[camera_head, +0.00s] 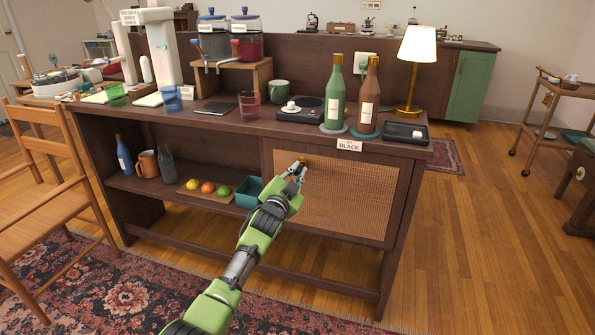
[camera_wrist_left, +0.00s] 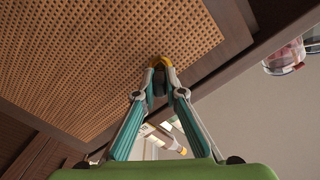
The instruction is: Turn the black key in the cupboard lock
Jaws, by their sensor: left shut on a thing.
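The cupboard door (camera_head: 345,195) is a woven cane panel in a dark wood frame, shut, at the right end of the long counter. It also fills the upper left of the left wrist view (camera_wrist_left: 90,60). A brass-yellow lock piece (camera_wrist_left: 165,62) sits near the door's edge; it shows small in the head view (camera_head: 303,160). My left gripper (camera_head: 297,170) is at this lock, its fingers closed on a small dark piece, the black key (camera_wrist_left: 159,80). The fingers hide most of the key, so its angle cannot be told. My right gripper is not in view.
A sign reading BLACK (camera_head: 349,146) is on the counter edge above the door. A teal bin (camera_head: 249,192) and fruit on a board stand on the open shelf to the left. Bottles, a lamp (camera_head: 415,50) and a black tray (camera_head: 406,133) are on the counter.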

